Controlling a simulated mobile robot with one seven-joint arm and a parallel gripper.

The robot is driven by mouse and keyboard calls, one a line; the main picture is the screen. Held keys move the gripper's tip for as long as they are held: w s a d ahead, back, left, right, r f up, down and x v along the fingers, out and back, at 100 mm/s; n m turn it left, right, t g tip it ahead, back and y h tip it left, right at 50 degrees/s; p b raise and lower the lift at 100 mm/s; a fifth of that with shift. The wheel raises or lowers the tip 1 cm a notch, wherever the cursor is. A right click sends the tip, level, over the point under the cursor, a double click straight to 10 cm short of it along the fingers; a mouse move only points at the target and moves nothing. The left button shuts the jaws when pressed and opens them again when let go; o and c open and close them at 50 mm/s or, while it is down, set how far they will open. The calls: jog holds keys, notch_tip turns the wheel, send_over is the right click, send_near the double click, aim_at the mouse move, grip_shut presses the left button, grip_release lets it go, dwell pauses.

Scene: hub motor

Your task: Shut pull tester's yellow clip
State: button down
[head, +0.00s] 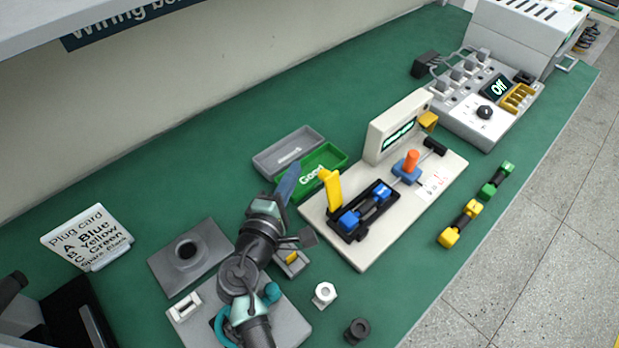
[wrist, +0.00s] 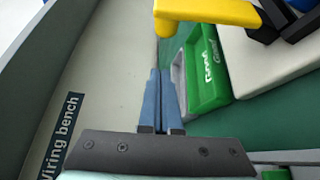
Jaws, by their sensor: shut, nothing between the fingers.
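The pull tester (head: 375,250) is a cream plate with an upright display box. Its yellow clip (head: 331,187) stands raised at the left end of a black cradle (head: 354,232). A blue plug piece (head: 366,206) lies in the cradle. The clip's yellow bar also crosses the top of the wrist view (wrist: 208,12). My gripper (head: 290,178) is just left of the clip, apart from it, over the trays. In the wrist view its two blue fingers (wrist: 160,92) are together with nothing between them. A blue block with an orange knob (head: 411,160) sits toward the display end.
A green "Good" tray (head: 340,156) and a grey tray (head: 275,160) lie behind my gripper. Green-black (head: 497,181) and yellow-black (head: 460,224) pieces lie right of the tester. A plug card (head: 88,238) stands at left. A grey machine (head: 490,100) stands far right.

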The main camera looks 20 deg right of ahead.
aim_at(324, 180)
jog(key=shift+s+d+r+p, duration=0.2)
jog(key=shift+s+d+p, duration=0.25)
jog(key=shift+s+d, duration=0.25)
jog(key=shift+s+d+r+p, duration=0.2)
jog(key=shift+s+d+p, duration=0.25)
jog(key=shift+s, duration=0.35)
